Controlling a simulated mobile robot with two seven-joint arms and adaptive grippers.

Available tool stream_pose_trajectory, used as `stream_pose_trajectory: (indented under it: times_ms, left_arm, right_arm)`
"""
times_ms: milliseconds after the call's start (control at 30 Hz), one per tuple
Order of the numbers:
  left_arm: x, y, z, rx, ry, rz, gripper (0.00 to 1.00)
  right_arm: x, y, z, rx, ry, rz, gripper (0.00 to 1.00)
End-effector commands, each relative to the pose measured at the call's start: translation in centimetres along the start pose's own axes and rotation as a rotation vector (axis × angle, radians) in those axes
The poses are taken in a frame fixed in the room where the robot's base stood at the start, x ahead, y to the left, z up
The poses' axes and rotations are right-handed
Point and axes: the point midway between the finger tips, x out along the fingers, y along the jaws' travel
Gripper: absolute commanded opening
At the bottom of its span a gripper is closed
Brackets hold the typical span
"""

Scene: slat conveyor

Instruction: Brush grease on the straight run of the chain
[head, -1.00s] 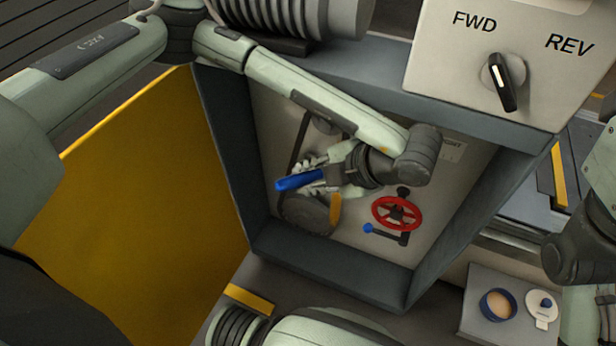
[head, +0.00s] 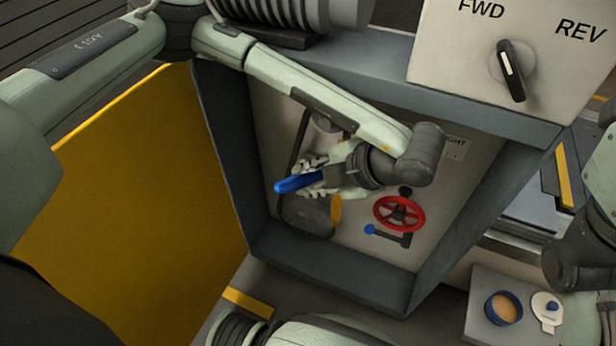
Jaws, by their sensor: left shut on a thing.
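My left gripper (head: 318,178) is inside the open drive housing, shut on a brush with a blue handle (head: 297,182). The brush's bristle end is hidden or too small to make out. The chain (head: 297,140) shows as a dark line running up the left of the back panel, between a small upper sprocket (head: 326,124) and a larger dark lower wheel (head: 309,214). The gripper covers part of the chain, so I cannot tell whether the brush touches it. My right arm shows at the right edge, but its fingers are out of view.
A red handwheel (head: 399,213) and a blue-knobbed lever (head: 388,235) sit right of the gripper. The yellow door (head: 140,190) stands open at left. A blue-rimmed grease pot (head: 503,308) and its lid (head: 547,308) are at lower right. A FWD/REV switch box (head: 455,55) is above.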

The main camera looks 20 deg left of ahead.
Motion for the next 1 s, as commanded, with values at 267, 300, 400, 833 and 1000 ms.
stream_pose_trajectory:
  times_ms: [267, 300, 400, 833, 1000]
  left_arm:
    - [1.2, -1.1, 0.6, 0.000, 0.000, 0.000, 0.00]
    - [1.5, -1.3, 0.7, 0.000, 0.000, 0.000, 0.00]
    - [2.2, -1.9, 1.0, 0.000, 0.000, 0.000, 0.00]
    - [3.7, -3.3, 1.6, -0.001, -0.002, 0.000, 0.00]
    - [4.8, -4.3, 1.9, -0.001, -0.002, 0.000, 0.00]
  right_arm:
    - [-1.7, -0.3, 0.2, 0.000, 0.000, 0.000, 0.40]
    - [-2.1, -0.3, 0.2, 0.000, 0.000, 0.000, 0.40]
    - [-3.0, -0.5, 0.3, 0.000, 0.000, 0.000, 0.40]
    - [-5.1, -0.8, 0.5, 0.000, 0.000, 0.000, 0.40]
    - [-6.5, -1.0, 0.6, 0.000, 0.000, 0.000, 0.40]
